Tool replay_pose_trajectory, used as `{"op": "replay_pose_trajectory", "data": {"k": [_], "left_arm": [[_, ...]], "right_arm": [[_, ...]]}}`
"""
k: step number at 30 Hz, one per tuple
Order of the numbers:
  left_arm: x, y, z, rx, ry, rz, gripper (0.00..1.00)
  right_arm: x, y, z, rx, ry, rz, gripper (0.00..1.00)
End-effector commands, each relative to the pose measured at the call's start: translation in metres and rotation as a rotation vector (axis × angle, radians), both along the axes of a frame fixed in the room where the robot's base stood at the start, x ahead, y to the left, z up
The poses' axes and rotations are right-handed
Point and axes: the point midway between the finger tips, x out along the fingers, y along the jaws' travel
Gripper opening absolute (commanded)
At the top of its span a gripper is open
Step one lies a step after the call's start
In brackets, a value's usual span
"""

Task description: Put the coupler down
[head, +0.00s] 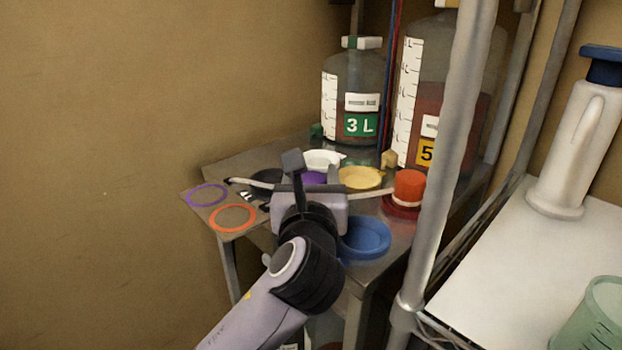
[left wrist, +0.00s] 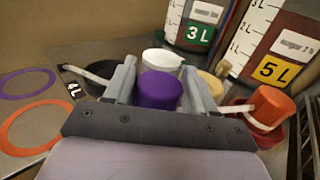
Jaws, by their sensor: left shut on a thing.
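A purple coupler (left wrist: 159,90) sits between the two fingers of my left gripper (left wrist: 160,88) in the left wrist view. The gripper is shut on it. In the head view only a small purple patch (head: 313,178) shows past my left gripper (head: 312,188), over the metal table (head: 390,262). My wrist hides the rest. An orange coupler (head: 409,187) with a pale band stands at a red dish right of the gripper; it also shows in the left wrist view (left wrist: 269,104). I cannot tell whether the purple coupler touches anything below. My right gripper is not in view.
A purple ring (head: 207,195) and an orange ring (head: 232,218) mark the table's left side. Black (head: 266,178), white (head: 323,159), yellow (head: 361,178) and blue (head: 364,240) dishes crowd the gripper. The 3 L bottle (head: 352,95) stands behind. A metal post (head: 452,160) rises at right.

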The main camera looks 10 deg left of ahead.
Motion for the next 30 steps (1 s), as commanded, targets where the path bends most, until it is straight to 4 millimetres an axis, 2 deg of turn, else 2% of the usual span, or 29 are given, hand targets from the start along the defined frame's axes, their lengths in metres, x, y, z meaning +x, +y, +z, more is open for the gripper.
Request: {"op": "replay_pose_trajectory", "data": {"k": [4,5,6,7,19,23,30], "left_arm": [[0.000,0.000,-0.002,0.002,-0.001,0.000,0.20],[0.000,0.000,-0.003,0.002,0.000,0.000,0.62],[0.000,0.000,-0.002,0.001,0.000,0.000,0.75],[0.000,0.000,-0.002,0.001,0.000,0.000,0.81],[-0.004,-0.001,0.001,-0.001,0.000,-0.001,0.81],[-0.023,-0.005,0.001,0.000,0.001,-0.002,0.81],[-0.075,-0.016,0.001,-0.001,0.002,-0.003,0.81]], "right_arm": [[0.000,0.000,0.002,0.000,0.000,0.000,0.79],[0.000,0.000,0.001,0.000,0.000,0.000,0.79],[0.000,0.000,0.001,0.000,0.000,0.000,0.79],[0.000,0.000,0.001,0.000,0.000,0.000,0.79],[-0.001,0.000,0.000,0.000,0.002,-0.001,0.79],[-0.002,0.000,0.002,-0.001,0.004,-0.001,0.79],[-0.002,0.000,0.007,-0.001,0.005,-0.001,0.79]]}}
